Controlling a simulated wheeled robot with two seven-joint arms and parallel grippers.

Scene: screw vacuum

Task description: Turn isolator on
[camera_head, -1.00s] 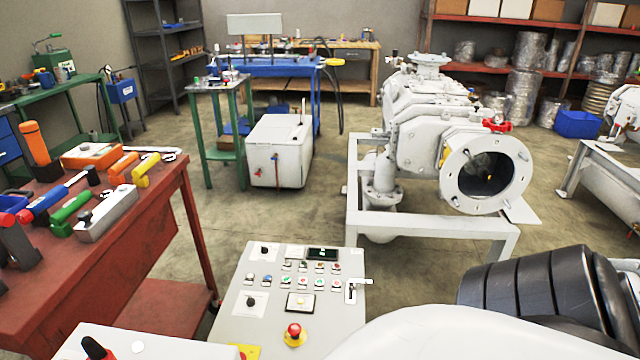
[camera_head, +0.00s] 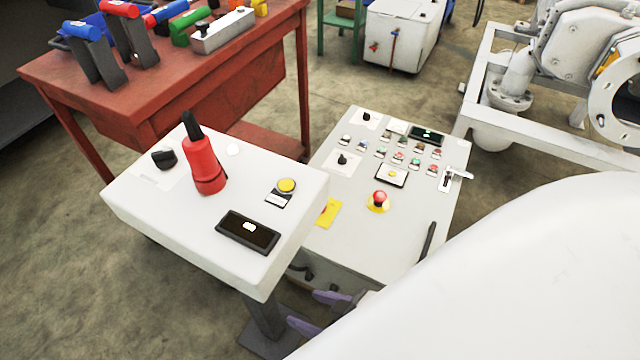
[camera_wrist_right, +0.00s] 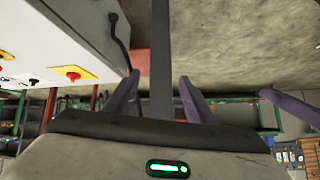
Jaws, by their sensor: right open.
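The larger grey control panel (camera_head: 345,235) has several small buttons, black rotary knobs (camera_head: 342,159), a red emergency button (camera_head: 379,197) and a silver lever handle (camera_head: 452,176) at its right edge. I cannot tell which control is the isolator. The smaller white box (camera_head: 190,232) in front carries a black knob (camera_head: 163,158), a red and black upright handle (camera_head: 203,165) and a yellow button (camera_head: 287,186). My right gripper (camera_head: 318,312) is open and empty, low beside the larger panel's near side. Its purple fingers (camera_wrist_right: 158,90) flank a dark post in the right wrist view. My left gripper is out of view.
A red workbench (camera_head: 100,85) with tools stands behind the small box. A dark post (camera_head: 265,320) supports that box. A white machine frame (camera_head: 480,90) stands to the right.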

